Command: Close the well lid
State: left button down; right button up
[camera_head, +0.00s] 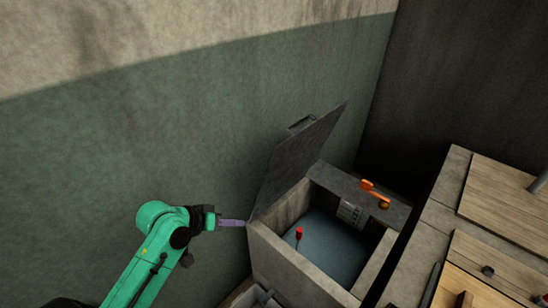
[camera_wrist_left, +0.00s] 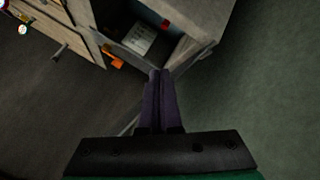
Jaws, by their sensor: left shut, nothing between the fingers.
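The well (camera_head: 293,265) is a grey concrete box with its top open. Its dark lid (camera_head: 295,160) stands raised and tilted along the left side, with a small handle (camera_head: 301,124) on its far face. Inside are a dark bluish surface, a red knob on a stem (camera_head: 299,233) and a pale panel (camera_head: 351,213). My left gripper (camera_head: 243,223) is shut and empty, its tips at the lid's lower near corner; I cannot tell if they touch. In the left wrist view its purple fingers (camera_wrist_left: 158,75) are together, pointing at the well's edge. My right gripper is not in view.
An orange lever (camera_head: 374,192) sits on the well's far ledge. Wooden-topped counters (camera_head: 505,200) stand close on the right. A green and grey wall (camera_head: 150,130) runs behind the lid on the left.

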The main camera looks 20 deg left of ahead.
pick_arm(q)
jog(key=w+a+r+n+t+h, duration=0.1)
jog(key=w+r+n+t+h, duration=0.2)
jog(key=r, duration=0.8)
jog(key=w+a+r+n+t+h, duration=0.2)
jog(key=w+r+t, duration=0.1)
jog(key=r, duration=0.9)
jog(key=w+d+p, duration=0.2)
jog(key=d, duration=0.1)
jog(key=w+d+f+p, duration=0.1)
jog(key=w+d+p, duration=0.1)
jog(key=d+p, duration=0.1)
jog(key=w+d+f+p, duration=0.1)
jog(key=w+d+p, duration=0.2)
jog(key=shift+d, duration=0.15)
jog(key=shift+s+d+f, duration=0.1)
jog(key=shift+s+d, duration=0.1)
jog(key=shift+d, duration=0.05)
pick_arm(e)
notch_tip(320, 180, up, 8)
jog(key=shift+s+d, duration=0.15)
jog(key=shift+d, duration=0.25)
pick_arm(q)
jog(key=shift+w+a+f, duration=0.1)
jog(key=shift+w+f, duration=0.05)
jog(key=shift+w, duration=0.05)
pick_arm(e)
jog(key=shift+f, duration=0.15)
